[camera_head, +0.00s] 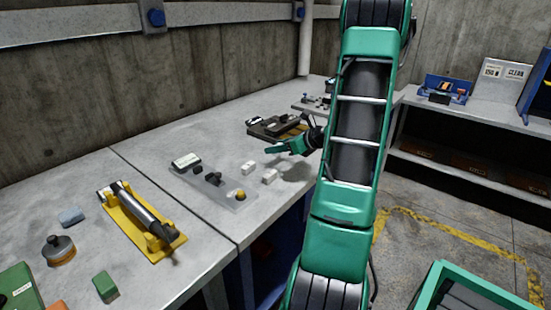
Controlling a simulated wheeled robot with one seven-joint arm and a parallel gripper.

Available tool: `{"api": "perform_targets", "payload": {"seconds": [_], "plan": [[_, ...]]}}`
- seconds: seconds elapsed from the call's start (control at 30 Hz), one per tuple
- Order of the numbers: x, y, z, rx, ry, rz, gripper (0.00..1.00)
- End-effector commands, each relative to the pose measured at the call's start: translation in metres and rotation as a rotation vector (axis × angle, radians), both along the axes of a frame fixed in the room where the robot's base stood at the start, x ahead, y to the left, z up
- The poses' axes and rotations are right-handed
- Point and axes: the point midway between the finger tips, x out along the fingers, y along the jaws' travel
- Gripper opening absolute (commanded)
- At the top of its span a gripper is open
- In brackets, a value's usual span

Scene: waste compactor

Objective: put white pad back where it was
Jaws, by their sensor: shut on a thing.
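Two small white blocks lie close together on the grey bench: one white block (249,167) is farther back, and the other white block (269,176) is a little to the right and nearer. Either could be the white pad; I cannot tell which. My gripper (277,149) is above the bench, just behind and right of these blocks, with green fingers pointing left. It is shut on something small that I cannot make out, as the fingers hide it.
A grey plate (213,188) with knobs lies left of the blocks. A yellow cradle (140,222) holds a grey cylinder. A dark device (275,129) stands behind my gripper. A green-rimmed bin (480,282) is at lower right. The bench's front edge runs below the blocks.

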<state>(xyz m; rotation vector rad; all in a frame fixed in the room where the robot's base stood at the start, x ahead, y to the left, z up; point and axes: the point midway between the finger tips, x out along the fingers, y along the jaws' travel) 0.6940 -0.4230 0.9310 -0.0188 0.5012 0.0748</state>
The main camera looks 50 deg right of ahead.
Motion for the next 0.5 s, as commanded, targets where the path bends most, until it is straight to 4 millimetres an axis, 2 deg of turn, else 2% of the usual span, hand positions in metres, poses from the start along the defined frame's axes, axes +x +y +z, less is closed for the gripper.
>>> {"api": "perform_targets", "payload": {"seconds": [0.17,0.4,0.5], "plan": [[-0.001,-0.002,-0.009,0.001,0.0,0.0,0.17],[-0.001,-0.002,-0.039,0.004,0.0,0.0,0.17],[-0.001,-0.002,-0.042,0.001,-0.001,0.001,0.17]]}}
